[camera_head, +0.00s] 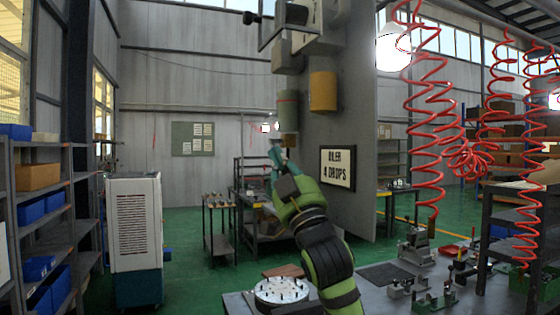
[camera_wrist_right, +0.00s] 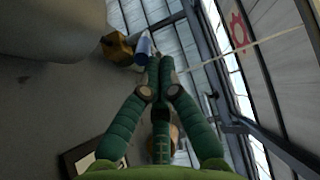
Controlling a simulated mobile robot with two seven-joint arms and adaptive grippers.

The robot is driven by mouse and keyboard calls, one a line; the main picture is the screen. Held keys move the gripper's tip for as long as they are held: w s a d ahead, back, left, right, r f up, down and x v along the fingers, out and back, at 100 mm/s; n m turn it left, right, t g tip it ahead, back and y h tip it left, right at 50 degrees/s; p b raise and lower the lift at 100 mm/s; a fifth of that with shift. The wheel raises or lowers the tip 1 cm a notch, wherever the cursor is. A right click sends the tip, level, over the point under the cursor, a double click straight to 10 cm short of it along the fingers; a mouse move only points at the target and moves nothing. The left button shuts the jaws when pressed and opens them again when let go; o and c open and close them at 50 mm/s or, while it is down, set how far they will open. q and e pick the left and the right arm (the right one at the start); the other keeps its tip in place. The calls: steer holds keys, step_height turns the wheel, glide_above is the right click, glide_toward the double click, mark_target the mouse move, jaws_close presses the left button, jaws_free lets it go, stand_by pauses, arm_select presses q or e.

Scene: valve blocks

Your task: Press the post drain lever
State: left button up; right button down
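The grey post panel (camera_head: 350,110) carries a grey-green bowl (camera_head: 288,105) and a yellow bowl (camera_head: 323,91). A small yellow-brown fitting (camera_head: 289,140) hangs under the grey-green bowl. My right gripper (camera_head: 275,150) points up just below and left of this fitting. In the wrist view my right gripper (camera_wrist_right: 158,62) has its green fingertips together, with nothing seen between them. A small blue-and-white cylinder (camera_wrist_right: 142,48), possibly the drain lever, lies at the fingertips, beside a yellow fitting (camera_wrist_right: 118,47). I cannot tell whether they touch. My left gripper is out of view.
A sign reading "OILER 4 DROPS" (camera_head: 338,168) is on the panel, right of my right arm. Red coiled hoses (camera_head: 428,110) hang at right. A bench (camera_head: 385,294) below holds a round pin plate (camera_head: 281,291) and valve parts. A white cabinet (camera_head: 135,225) stands left.

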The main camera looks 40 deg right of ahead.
steer(key=shift+w+d+f+h+b, duration=0.15)
steer(key=shift+w+f+b, duration=0.25)
steer(key=shift+w+f, duration=0.3)
steer(key=shift+w+d+f+h+b, duration=0.15)
steer(key=shift+w+f+b, duration=0.2)
steer(key=shift+w+f, duration=0.3)
steer(key=d+v, duration=0.1)
steer(key=v, duration=0.6)
steer(key=shift+s+a, duration=0.25)
steer(key=shift+a, duration=0.25)
steer(key=shift+f, duration=0.15)
